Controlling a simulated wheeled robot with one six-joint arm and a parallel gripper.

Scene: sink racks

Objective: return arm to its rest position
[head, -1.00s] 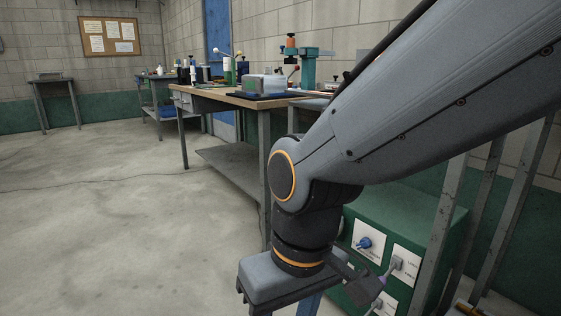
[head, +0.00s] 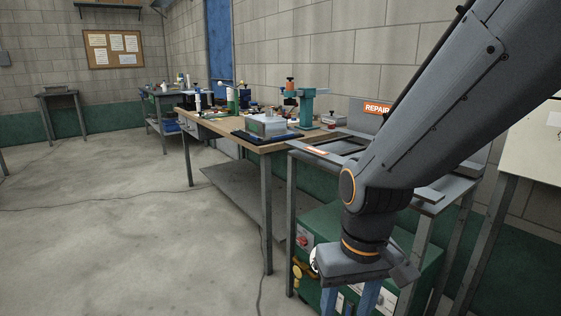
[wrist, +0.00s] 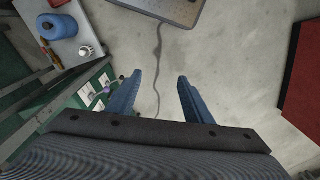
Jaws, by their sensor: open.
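My gripper (wrist: 158,97) shows in the wrist view with its two blue fingers apart and nothing between them. It points down over bare concrete floor. In the head view my arm reaches down from the upper right, and the gripper's blue fingers (head: 350,301) show at the bottom edge, their tips cut off. The gripper is in front of a green cabinet (head: 318,222) with sockets and plugs on its face. My arm hides part of that cabinet and of the bench above it.
A wooden workbench (head: 222,128) with tools stands left of the arm. A grey bench with a REPAIR sign (head: 377,108) is behind the arm. A cable (wrist: 157,55) lies on the floor. A red surface (wrist: 302,80) is at the wrist view's right. Open floor (head: 110,235) lies left.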

